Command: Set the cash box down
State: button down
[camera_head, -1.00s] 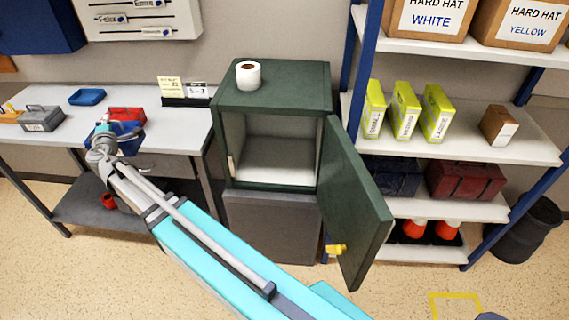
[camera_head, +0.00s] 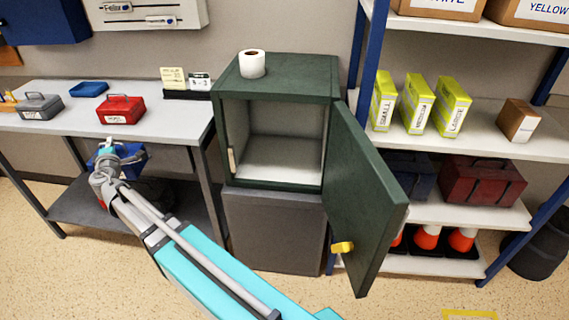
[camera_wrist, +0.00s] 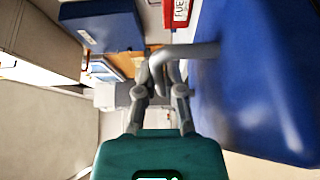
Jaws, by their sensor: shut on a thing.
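The blue cash box (camera_head: 131,153) hangs at my gripper (camera_head: 108,168) in the head view, partly hidden behind it. It shows in front of the desk's front edge, clear of the desk top. In the wrist view the box (camera_wrist: 265,75) fills the right side, and my gripper (camera_wrist: 160,72) is shut on its grey handle (camera_wrist: 200,50). The dark green safe (camera_head: 228,115) stands open to the right of the desk. Its inside is empty, with a pale floor.
The desk (camera_head: 170,122) carries a grey box (camera_head: 40,107), a red box (camera_head: 121,110) and a blue tray (camera_head: 89,88). The safe door (camera_head: 365,200) swings out to the right. A paper roll (camera_head: 252,64) stands on the safe. A loaded shelf (camera_head: 480,140) is at right.

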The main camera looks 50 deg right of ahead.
jog(key=f+b, duration=0.2)
jog(key=a+f+b, duration=0.1)
jog(key=f+b, duration=0.4)
jog(key=f, duration=0.1)
jog(key=shift+s+a+f, duration=0.1)
jog(key=shift+a+f, duration=0.15)
jog(key=shift+a, duration=0.15)
jog(key=shift+s, duration=0.2)
